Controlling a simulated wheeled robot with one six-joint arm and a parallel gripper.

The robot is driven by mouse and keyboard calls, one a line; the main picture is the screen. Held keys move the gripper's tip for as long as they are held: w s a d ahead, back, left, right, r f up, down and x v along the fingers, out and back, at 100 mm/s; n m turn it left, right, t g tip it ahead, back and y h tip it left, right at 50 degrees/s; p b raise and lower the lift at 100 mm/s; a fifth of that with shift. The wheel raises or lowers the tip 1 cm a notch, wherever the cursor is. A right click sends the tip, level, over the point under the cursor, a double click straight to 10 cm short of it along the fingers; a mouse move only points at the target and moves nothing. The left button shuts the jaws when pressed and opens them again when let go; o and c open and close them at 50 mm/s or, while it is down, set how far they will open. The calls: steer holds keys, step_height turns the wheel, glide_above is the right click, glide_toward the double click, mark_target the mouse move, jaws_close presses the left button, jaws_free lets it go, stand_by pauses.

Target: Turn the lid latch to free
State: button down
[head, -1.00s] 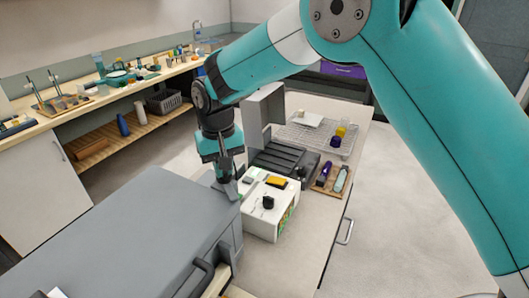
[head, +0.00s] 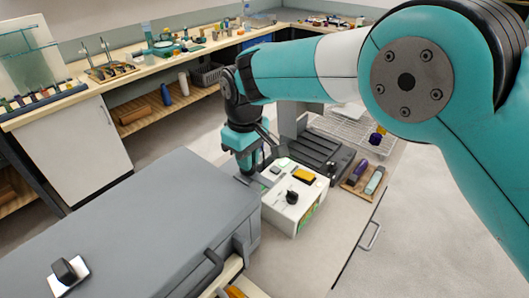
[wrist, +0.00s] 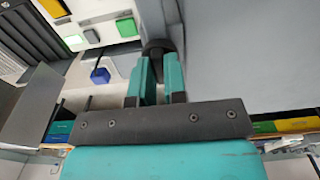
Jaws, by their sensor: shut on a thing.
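A large grey chest with a flat lid (head: 150,215) fills the lower left of the head view. My gripper (head: 247,178) points down at its far right corner, beside the white box; the fingertips are hard to see there. In the wrist view, my gripper's teal fingers (wrist: 157,68) are close together on a dark rounded piece (wrist: 158,46), which looks like the lid latch. It lies against a grey surface. The fingers hide part of it, so I cannot read its turn angle. A black knob on a white plate (head: 66,271) sits on the lid's near left.
The white box (head: 284,212) with a black knob and a yellow piece stands close right of my gripper. Beyond are a dark ribbed tray (head: 315,152), a wire rack (head: 345,128) and a wooden tray with tubes (head: 352,186). The right floor is clear.

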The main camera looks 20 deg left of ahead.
steer(key=shift+w+a+r, duration=0.1)
steer(key=shift+r, duration=0.1)
steer(key=c, duration=1.2)
jaws_free()
steer(key=shift+o, duration=0.2)
steer(key=shift+f, duration=0.1)
step_height(320, 180, up, 17)
steer(key=b, duration=0.2)
steer(key=shift+r, duration=0.2)
